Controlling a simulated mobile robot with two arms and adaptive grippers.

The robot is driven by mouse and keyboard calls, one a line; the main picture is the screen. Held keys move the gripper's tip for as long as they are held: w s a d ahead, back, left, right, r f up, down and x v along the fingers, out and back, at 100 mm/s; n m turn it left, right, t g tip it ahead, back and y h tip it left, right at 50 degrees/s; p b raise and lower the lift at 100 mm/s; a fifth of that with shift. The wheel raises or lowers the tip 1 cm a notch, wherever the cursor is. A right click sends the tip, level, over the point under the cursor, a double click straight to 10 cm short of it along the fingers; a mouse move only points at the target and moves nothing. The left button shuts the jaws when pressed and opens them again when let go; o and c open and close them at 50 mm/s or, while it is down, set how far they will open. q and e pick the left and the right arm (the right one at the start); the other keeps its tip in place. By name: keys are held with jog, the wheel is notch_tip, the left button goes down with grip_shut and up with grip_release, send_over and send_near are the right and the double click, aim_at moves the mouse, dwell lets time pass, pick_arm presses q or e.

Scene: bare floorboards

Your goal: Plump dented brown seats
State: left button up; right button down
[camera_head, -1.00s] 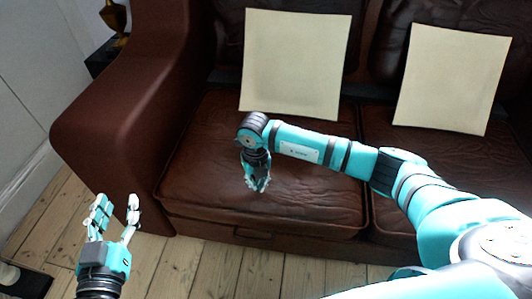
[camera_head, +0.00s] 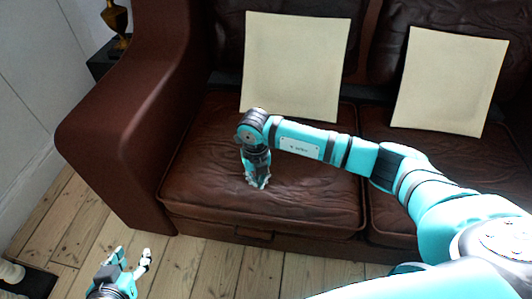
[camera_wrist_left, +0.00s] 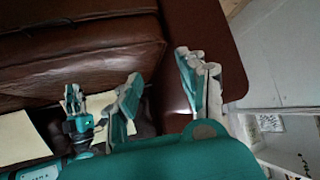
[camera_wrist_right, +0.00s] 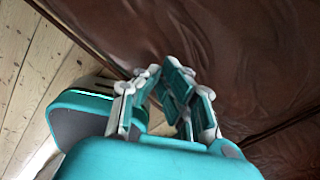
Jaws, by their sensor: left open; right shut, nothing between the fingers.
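The brown leather left seat (camera_head: 205,180) of the sofa has creases and shallow dips over its top. The brown right seat (camera_head: 383,218) is partly hidden behind my right arm. My right gripper (camera_head: 258,184) points down at the middle of the left seat, its fingers shut and empty. Its tips are at or just above the leather; I cannot tell if they touch. In the right wrist view, the gripper's fingers (camera_wrist_right: 165,80) show against brown leather. My left gripper (camera_head: 132,258) is open and empty over the floor, in front of the sofa's left arm.
Cream cushions lean on the backrest, one behind the left seat (camera_head: 295,65) and one behind the right seat (camera_head: 448,80). The wide sofa arm (camera_head: 110,135) bounds the left side. A dark vase (camera_head: 116,18) stands beyond it. Bare floorboards (camera_head: 215,265) lie in front.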

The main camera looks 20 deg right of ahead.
jog(key=shift+r, duration=0.4)
pick_arm(q)
jog(key=shift+s+a+f+g, duration=0.2)
jog(key=shift+s+f+g, duration=0.25)
jog(key=shift+s, duration=0.15)
jog(key=shift+s+a+f+g, duration=0.2)
jog(key=shift+s+f+g, duration=0.2)
jog(key=shift+s, duration=0.2)
